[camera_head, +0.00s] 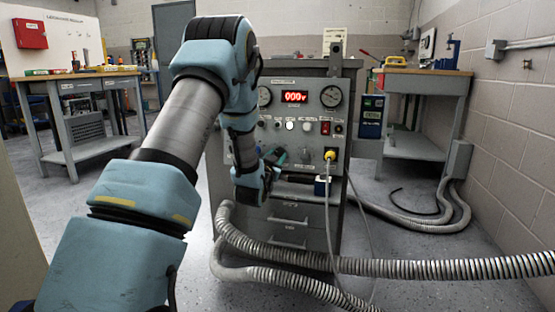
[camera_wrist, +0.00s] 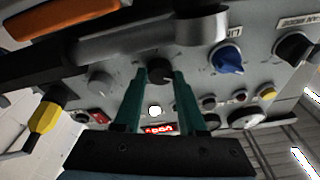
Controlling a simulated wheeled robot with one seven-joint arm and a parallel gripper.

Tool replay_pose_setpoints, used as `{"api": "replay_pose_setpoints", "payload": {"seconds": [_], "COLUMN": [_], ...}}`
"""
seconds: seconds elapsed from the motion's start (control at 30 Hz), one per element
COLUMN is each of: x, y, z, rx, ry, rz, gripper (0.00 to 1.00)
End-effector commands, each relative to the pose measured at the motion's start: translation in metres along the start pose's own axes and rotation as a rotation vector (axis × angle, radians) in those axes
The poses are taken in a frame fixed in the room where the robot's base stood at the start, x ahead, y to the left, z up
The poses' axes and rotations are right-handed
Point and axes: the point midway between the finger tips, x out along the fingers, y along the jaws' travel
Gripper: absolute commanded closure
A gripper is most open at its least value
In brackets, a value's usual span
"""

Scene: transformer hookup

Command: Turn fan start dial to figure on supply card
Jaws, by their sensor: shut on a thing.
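My gripper (camera_head: 277,159) is at the front panel of the grey control cabinet (camera_head: 285,242). In the wrist view its two teal fingers (camera_wrist: 160,76) close on the sides of a black dial (camera_wrist: 160,69). The dial's label and pointer cannot be made out, so I cannot tell its setting. In the head view my arm and gripper hide this dial. A red display (camera_head: 294,97) reads about 000v.
A blue knob (camera_wrist: 228,61) and a grey knob (camera_wrist: 98,84) flank the dial. A yellow plug (camera_head: 330,155) with a cable sits right of my gripper. Thick ribbed hoses (camera_head: 400,268) cross the floor in front. Workbenches stand left (camera_head: 78,155) and right (camera_head: 424,150).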

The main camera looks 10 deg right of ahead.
Motion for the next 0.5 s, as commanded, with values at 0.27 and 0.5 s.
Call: {"api": "replay_pose_setpoints", "payload": {"seconds": [0.27, 0.5], "x": [-0.0001, 0.0001], "y": [-0.0018, -0.0043], "z": [0.0009, 0.0002], "rx": [0.253, 0.471], "ry": [0.016, 0.031], "rz": [0.071, 0.132], "gripper": [1.0, 1.0]}}
